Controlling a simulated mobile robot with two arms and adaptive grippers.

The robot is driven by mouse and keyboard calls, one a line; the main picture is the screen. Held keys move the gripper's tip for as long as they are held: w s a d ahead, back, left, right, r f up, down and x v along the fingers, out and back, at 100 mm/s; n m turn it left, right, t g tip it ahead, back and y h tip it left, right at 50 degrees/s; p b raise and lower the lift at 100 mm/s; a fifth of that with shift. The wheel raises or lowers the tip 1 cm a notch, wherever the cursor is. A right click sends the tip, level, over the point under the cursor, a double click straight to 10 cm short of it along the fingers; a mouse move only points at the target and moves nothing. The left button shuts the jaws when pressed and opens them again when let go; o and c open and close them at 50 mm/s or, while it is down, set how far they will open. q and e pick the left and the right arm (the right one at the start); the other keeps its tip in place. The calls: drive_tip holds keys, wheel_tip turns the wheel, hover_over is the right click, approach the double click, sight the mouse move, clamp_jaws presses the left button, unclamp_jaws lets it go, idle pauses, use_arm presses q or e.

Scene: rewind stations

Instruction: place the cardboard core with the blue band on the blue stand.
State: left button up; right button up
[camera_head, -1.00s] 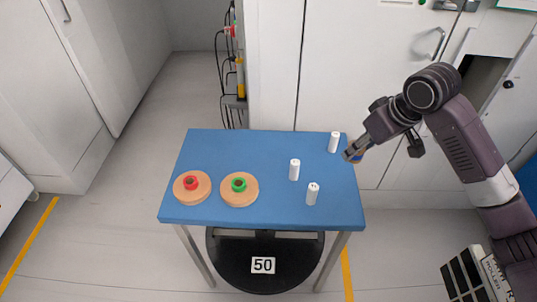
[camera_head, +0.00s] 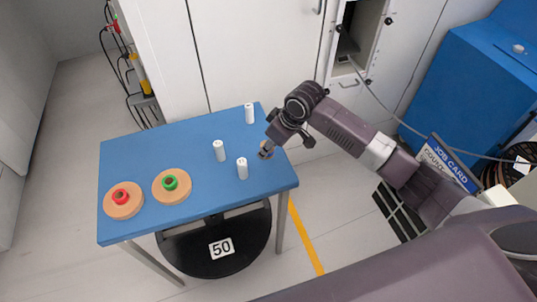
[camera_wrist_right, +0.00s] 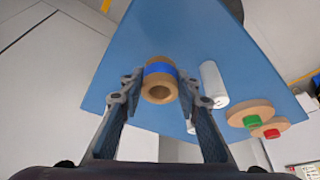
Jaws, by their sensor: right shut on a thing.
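The cardboard core (camera_wrist_right: 159,84), a short tan tube with a blue band, sits between the fingertips of my right gripper (camera_wrist_right: 159,88) in the wrist view. The gripper is shut on it, and the core's open end faces the camera. In the head view my right gripper (camera_head: 266,152) is over the right edge of the blue table (camera_head: 135,160); the core is mostly hidden there. Whether the core touches the table cannot be told. A blue stand cannot be picked out in either view. My left gripper is not in view.
Two wooden discs, one with a red ring (camera_head: 121,197) and one with a green ring (camera_head: 170,183), stand on the left of the table. White cylinders stand at the back (camera_head: 249,113), middle (camera_head: 219,151) and front (camera_head: 242,168), left of my gripper.

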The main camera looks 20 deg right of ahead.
sight(269, 163)
drive_tip(key=shift+f, duration=2.25)
drive_tip(key=o, duration=0.9)
drive_tip(key=shift+f, duration=0.1)
drive_tip(key=shift+d+r, duration=0.1)
drive_tip(key=shift+r, duration=0.4)
drive_tip(key=v, duration=1.1)
drive_tip(key=shift+s+b, duration=0.15)
drive_tip(key=shift+b, duration=0.15)
